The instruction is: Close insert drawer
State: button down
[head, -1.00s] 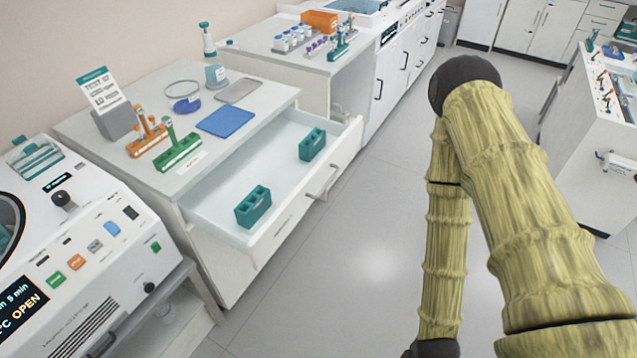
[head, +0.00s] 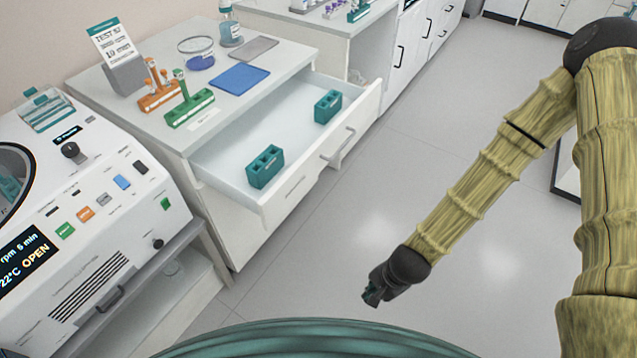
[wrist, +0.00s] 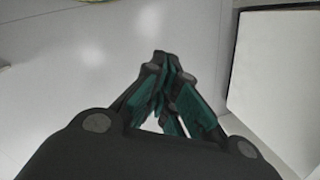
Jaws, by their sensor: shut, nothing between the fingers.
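The insert drawer (head: 225,166) is pulled out of the white cabinet on the left in the head view. Its front has a grey bar handle (head: 340,150). Two teal tube inserts stand inside it, one nearer (head: 265,168) and one farther (head: 328,106). My gripper (head: 371,297) hangs low over the floor, to the right of and nearer to me than the drawer, and touches nothing. In the wrist view its fingers (wrist: 163,60) meet at the tips and are empty, with floor beyond.
On the cabinet top stand an orange rack (head: 158,98), a green rack (head: 190,108), a blue mat (head: 239,78) and a sign holder (head: 124,76). A centrifuge (head: 90,215) stands at the left. The floor (head: 430,150) right of the drawer is clear.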

jog(key=w+a+r+m+t+y+b, duration=0.25)
jog(key=w+r+m, duration=0.55)
jog(key=w, duration=0.4)
jog(key=w+a+r+m+t+y+b, duration=0.1)
jog(key=w+a+r+m+y+b, duration=0.25)
jog(key=w+r, duration=0.75)
jog(key=m+p, duration=0.2)
jog(key=p, duration=0.1)
send_near(308, 182)
notch_tip(308, 182, down, 3)
jog(key=a, duration=0.2)
jog(key=shift+w+a+h, duration=0.3)
jog(key=shift+w+a, duration=0.25)
jog(key=shift+w, duration=0.15)
